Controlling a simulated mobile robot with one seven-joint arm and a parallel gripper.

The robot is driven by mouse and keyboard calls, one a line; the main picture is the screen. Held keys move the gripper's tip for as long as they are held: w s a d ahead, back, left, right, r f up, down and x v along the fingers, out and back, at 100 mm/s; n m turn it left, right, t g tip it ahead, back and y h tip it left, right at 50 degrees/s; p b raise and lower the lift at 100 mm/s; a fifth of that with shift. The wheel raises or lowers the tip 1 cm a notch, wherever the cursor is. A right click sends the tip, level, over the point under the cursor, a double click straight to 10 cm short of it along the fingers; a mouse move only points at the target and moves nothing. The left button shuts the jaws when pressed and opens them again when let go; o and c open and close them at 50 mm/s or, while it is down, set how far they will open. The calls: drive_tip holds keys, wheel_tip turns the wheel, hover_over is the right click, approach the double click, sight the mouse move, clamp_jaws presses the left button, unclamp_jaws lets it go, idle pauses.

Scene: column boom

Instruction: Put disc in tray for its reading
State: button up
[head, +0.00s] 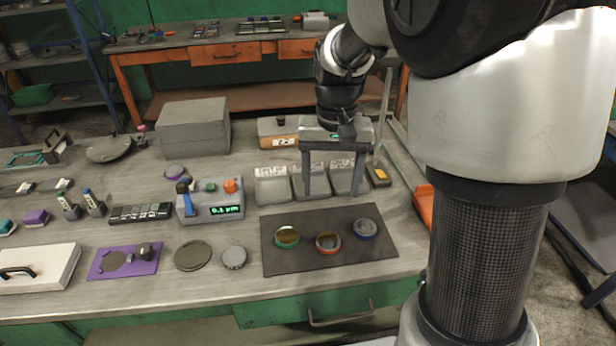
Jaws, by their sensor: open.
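Three round discs lie on a dark mat (310,264): a green-rimmed disc (287,237) at left, a red-rimmed disc (328,242) in the middle and a blue-rimmed disc (365,229) at right. Behind the mat stand three grey trays with white labels: a left tray (272,190), a middle tray (297,190) and a right tray (345,187). The label writing is too small to read. A grey gauge (212,207) has a green display that seems to read 0.1 µm. My gripper (333,193) is open and empty, pointing down in front of the middle and right trays, partly hiding them.
A grey box (194,126) stands at the back. Left of the mat lie a round metal piece (234,257), a dark flat disc (193,255), a purple mat (108,272) and a white case (38,268). A small yellow-topped block (380,175) sits right of the trays.

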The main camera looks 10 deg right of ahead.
sight(328, 241)
wheel_tip(328, 241, down, 17)
drive_tip(key=shift+s+f+b, duration=0.1)
drive_tip(key=shift+b, duration=1.05)
drive_tip(key=shift+c, duration=0.5)
drive_tip(key=c, duration=1.5)
